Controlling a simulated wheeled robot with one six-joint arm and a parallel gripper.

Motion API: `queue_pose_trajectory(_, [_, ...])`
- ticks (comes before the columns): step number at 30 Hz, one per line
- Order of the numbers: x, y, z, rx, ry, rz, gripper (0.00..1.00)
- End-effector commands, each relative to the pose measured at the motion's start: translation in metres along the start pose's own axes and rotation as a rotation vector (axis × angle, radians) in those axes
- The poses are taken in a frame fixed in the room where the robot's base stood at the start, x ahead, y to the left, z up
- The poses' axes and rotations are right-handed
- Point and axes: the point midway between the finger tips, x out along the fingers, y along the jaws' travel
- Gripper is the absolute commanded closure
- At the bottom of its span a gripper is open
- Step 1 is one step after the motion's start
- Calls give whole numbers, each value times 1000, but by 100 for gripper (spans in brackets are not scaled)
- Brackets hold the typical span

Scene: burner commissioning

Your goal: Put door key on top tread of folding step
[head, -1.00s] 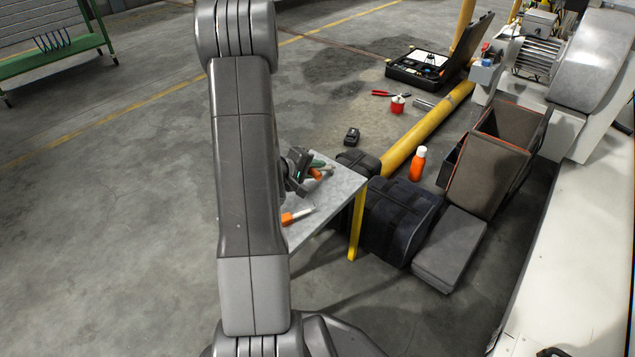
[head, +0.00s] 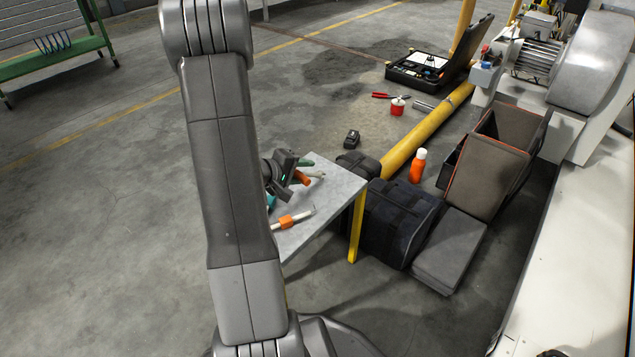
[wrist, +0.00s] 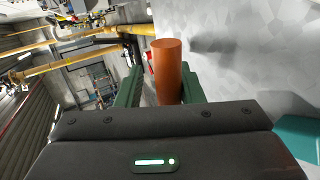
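My gripper (head: 287,175), dark with green fingers, is low over the left part of a grey top tread (head: 338,187) with yellow legs, which looks like the folding step. An orange cylindrical handle (wrist: 167,75) stands between its fingers in the wrist view, against the right finger. In the head view this orange piece (head: 302,178) has a pale end to its right; it appears held, and I take it for the door key. Its far end is hidden in the wrist view. I cannot tell whether it touches the tread.
An orange-and-white tool (head: 286,222) lies on the tread, with a teal thing (head: 271,202) near the gripper. Dark bags (head: 398,213) and a grey box (head: 450,250) stand to the right. An orange bottle (head: 418,166) and yellow pipe (head: 425,130) are behind. Floor at left is clear.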

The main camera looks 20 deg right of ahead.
Motion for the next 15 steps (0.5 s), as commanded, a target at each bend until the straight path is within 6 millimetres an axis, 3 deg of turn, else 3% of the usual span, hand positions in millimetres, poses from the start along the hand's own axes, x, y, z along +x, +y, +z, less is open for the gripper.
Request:
queue_pose_trajectory(6, [-24,1,-1,-1,2,2,66])
queue_pose_trajectory(15, [-29,0,0,0,0,1,66])
